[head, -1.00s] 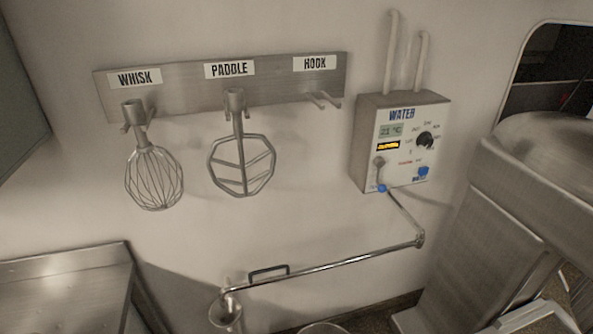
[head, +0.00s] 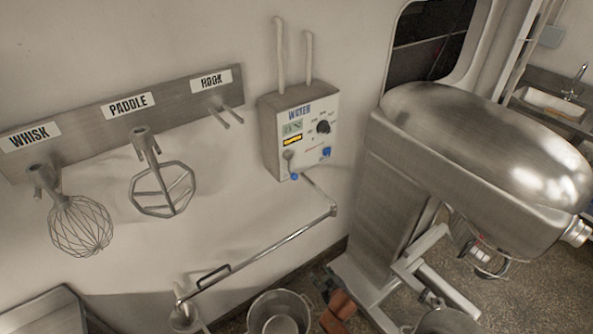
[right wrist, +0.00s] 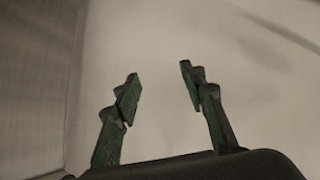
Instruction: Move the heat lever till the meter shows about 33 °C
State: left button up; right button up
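The white water box (head: 308,105) is on the wall in the head view. Its small meter (head: 292,127) seems to show about 21 °C, but the digits are hard to read. A lever with a grey hub (head: 288,156) and a blue end (head: 294,176) is at the box's lower left, hanging down; I cannot tell for certain that it is the heat lever. A black dial (head: 323,127) and a blue knob (head: 326,152) are on its right. My right gripper (head: 328,287) is low in the head view, well below the box. In the right wrist view it (right wrist: 159,74) is open and empty, facing a pale surface. My left gripper is out of view.
A metal pipe arm (head: 265,248) swings out below the box. A bucket (head: 279,308) stands on the floor beneath. A large steel mixer (head: 480,150) fills the right. A whisk (head: 80,225) and paddle (head: 162,190) hang from a wall rack (head: 75,120) at left.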

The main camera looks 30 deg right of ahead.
jog(key=w+d+r+t+h+p, duration=0.1)
jog(key=w+r+p, duration=0.1)
jog(key=r, duration=1)
jog(key=w+d+r+t+p, duration=0.1)
jog(key=w+r+t+p, duration=0.15)
jog(key=r, duration=0.95)
jog(key=t+y+p, duration=0.1)
jog(key=t+y, duration=0.1)
jog(key=t, duration=0.2)
send_near(296, 179)
jog(key=shift+n, duration=0.4)
jog(key=w, duration=0.4)
jog(key=shift+d+f, duration=0.15)
jog(key=shift+d, duration=0.05)
jog(key=w, duration=0.4)
jog(key=w+p, duration=0.1)
jog(key=w, duration=0.1)
jog(key=shift+d, duration=0.3)
jog(key=shift+w+d, duration=0.1)
jog(key=shift+w, duration=0.6)
grip_shut()
